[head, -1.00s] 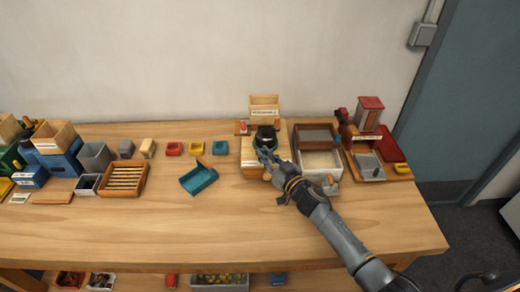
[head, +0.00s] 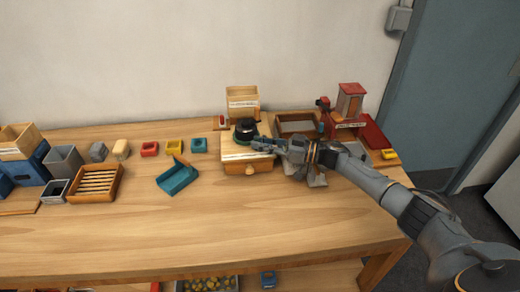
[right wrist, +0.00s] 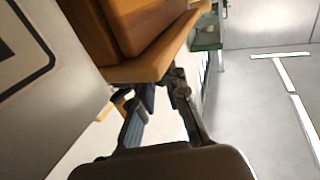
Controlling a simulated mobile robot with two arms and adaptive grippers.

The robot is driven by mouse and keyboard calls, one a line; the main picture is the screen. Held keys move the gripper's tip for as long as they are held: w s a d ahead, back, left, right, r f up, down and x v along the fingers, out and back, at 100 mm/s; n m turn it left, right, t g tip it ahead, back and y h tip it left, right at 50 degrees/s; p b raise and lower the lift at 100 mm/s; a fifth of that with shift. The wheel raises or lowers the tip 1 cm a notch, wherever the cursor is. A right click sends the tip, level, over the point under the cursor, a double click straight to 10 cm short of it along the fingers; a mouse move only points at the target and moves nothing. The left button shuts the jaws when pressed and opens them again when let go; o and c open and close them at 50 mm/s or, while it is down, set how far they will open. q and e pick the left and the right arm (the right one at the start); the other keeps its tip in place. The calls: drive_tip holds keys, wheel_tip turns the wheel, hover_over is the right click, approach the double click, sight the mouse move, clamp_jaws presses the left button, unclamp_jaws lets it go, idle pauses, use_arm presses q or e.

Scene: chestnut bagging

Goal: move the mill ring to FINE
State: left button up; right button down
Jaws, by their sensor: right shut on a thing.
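The mill is a pale wooden box (head: 248,164) with a round knob (head: 250,171) on its front and a dark round top (head: 246,127). A green mill ring (head: 242,139) sits around the base of that top. My right gripper (head: 258,144) reaches in from the right, at the ring's front right side. It is shut, apparently on the mill ring; the contact is too small to see clearly. In the right wrist view the fingertips (right wrist: 160,90) lie partly behind a wooden edge (right wrist: 135,70). The FINE mark cannot be read. My left gripper is out of view.
A wooden tray (head: 278,132) and a red-topped device (head: 350,100) stand right of the mill. A wooden bin (head: 242,100) stands behind it. A teal scoop (head: 177,180) lies to its left. The front of the table (head: 200,225) is clear.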

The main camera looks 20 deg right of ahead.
idle(0.4)
drive_tip(key=c, duration=1.3)
unclamp_jaws()
drive_tip(key=shift+c, duration=0.2)
wheel_tip(320, 180, up, 10)
